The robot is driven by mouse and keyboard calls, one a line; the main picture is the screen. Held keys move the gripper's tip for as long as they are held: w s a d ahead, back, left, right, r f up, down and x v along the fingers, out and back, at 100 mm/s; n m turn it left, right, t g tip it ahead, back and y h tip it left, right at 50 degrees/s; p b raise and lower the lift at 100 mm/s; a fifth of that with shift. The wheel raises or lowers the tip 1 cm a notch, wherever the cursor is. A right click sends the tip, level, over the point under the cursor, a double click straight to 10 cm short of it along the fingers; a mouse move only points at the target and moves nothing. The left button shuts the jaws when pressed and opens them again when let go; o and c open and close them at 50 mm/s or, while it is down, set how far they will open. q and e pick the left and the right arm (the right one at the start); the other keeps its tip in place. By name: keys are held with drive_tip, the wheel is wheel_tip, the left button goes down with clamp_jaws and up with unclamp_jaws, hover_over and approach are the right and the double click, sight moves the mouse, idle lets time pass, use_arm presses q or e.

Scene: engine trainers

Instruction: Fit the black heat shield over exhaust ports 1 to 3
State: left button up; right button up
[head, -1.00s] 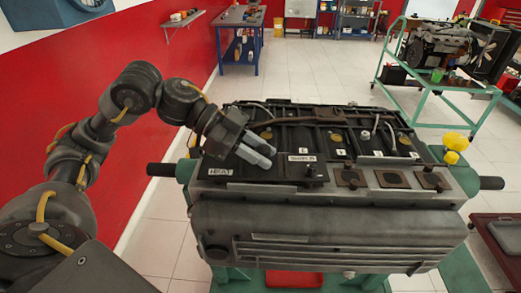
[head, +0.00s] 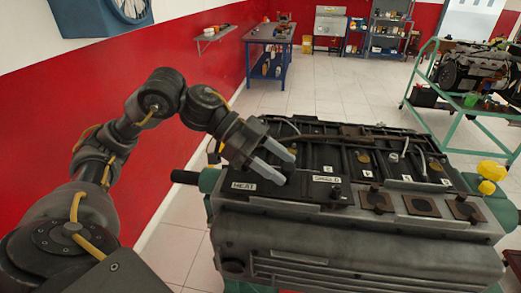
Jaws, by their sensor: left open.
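The black heat shield (head: 297,193) is a flat dark plate with a white "HEAT" label. It lies on the left part of the engine's near top ledge. What is under it is hidden. Three brown square port flanges (head: 421,206) show bare in a row to its right. My left gripper (head: 285,168) is open, with its two grey fingers just above the shield's far side. No part is seen between the fingers; whether they touch the plate I cannot tell. My right gripper is not in view.
The engine (head: 350,248) fills the lower right, with pipes and raised fittings on top. Yellow knobs (head: 490,171) stand at its right end. A red wall (head: 90,110) runs along the left. A workbench (head: 270,35) and a green engine cart (head: 459,101) stand farther back on open floor.

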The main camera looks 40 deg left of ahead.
use_arm(q)
drive_tip(key=b+v, duration=0.1)
drive_tip(key=v, duration=0.8)
drive_tip(key=shift+b, duration=0.35)
